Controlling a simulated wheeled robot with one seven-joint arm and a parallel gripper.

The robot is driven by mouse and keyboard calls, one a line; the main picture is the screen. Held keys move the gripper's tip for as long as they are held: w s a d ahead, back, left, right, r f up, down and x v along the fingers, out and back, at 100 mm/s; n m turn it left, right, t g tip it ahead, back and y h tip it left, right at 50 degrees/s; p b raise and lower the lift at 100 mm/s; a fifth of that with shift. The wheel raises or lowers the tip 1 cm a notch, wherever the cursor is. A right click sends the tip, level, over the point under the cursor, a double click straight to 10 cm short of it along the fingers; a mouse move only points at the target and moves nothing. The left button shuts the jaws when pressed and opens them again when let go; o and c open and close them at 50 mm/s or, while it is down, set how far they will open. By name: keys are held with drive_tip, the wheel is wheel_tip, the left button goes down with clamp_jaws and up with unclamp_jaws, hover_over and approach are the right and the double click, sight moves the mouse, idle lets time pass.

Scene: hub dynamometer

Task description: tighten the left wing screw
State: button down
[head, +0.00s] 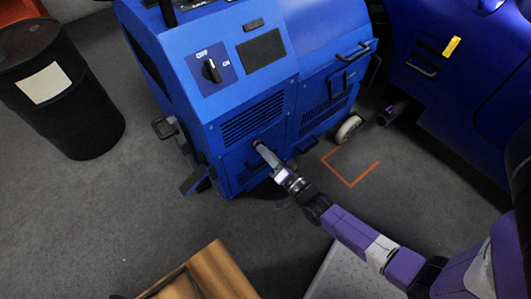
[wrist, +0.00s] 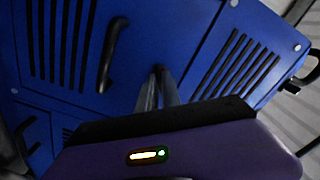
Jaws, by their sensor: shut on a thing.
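The blue dynamometer cabinet (head: 225,150) stands in front of me, and my arm reaches to its lower front. My gripper (head: 261,147) is at the front panel, beside the corner between the two vented faces. In the wrist view my gripper (wrist: 158,82) has its two fingers close together, tips at the blue panel. They are shut on a small dark, reddish thing at the panel, taken to be the left wing screw (wrist: 157,69). The fingers hide most of it, so its wings and turn angle cannot be made out.
A black bar handle (wrist: 112,55) is left of the fingers in the wrist view. The cabinet has an OFF/ON knob (head: 211,69). A black drum (head: 60,100) stands at left, a blue vehicle (head: 450,90) at right. A wooden surface (head: 215,275) is in the foreground.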

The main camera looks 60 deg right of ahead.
drive_tip(key=shift+f+m+b, duration=0.1)
drive_tip(key=shift+m+b, duration=1.2)
drive_tip(key=shift+m, duration=2.4)
drive_tip(key=c, duration=1.5)
unclamp_jaws()
drive_tip(key=shift+c, duration=0.2)
drive_tip(key=shift+s, duration=0.1)
drive_tip(key=p+v, duration=0.2)
drive_tip(key=v, duration=0.5)
drive_tip(key=shift+s, duration=0.3)
